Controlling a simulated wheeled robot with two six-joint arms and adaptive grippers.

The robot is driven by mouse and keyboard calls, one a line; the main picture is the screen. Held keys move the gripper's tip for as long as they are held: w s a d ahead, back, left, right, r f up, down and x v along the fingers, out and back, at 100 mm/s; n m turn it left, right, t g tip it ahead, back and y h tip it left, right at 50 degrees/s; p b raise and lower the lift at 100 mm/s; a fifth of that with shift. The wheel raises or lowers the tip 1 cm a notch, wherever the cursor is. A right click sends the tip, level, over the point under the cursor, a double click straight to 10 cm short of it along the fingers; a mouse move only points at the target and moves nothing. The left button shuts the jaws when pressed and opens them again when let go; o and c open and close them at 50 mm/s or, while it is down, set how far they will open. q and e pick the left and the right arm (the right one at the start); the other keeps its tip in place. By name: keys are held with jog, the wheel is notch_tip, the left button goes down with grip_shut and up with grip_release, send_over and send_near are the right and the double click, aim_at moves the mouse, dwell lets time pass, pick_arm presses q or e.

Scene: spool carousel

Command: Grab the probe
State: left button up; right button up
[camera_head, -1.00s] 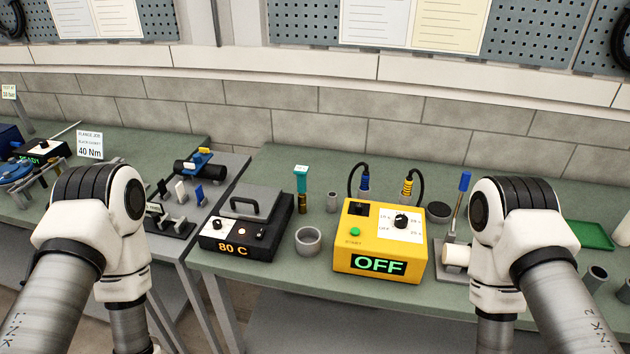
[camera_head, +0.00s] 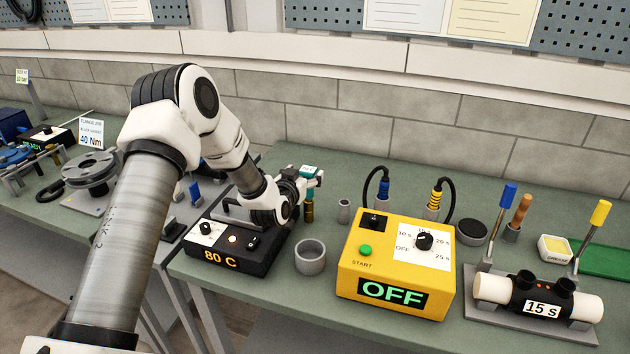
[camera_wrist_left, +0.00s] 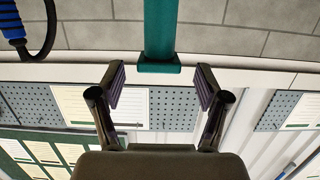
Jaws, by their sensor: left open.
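The teal-handled tool with a brass lower end, which I take to be the probe (camera_head: 309,211), stands upright on the green bench beside the 80 C box. Its teal top is partly hidden by my left gripper (camera_head: 315,180), which is at handle height. In the left wrist view the teal handle (camera_wrist_left: 160,30) with its flange lies ahead of the open fingers of my left gripper (camera_wrist_left: 160,82), centred on the gap between them. No contact shows. My right gripper is not in view.
The black 80 C box (camera_head: 232,250) sits below my left forearm. A grey cup (camera_head: 310,258) and the yellow OFF box (camera_head: 395,270) with blue and yellow plugs stand to the right. A pipe fitting marked 15 s (camera_head: 540,297) lies clamped at the far right.

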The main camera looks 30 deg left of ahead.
aim_at(307, 172)
pick_arm(q)
jog(key=x, duration=0.3)
jog(key=shift+w+f, duration=0.35)
jog(key=shift+s+r, duration=0.2)
jog(key=shift+s, duration=0.05)
jog(key=c, duration=1.3)
jog(key=shift+o, duration=0.2)
jog(key=shift+r+p, duration=0.1)
jog(key=shift+p, duration=0.2)
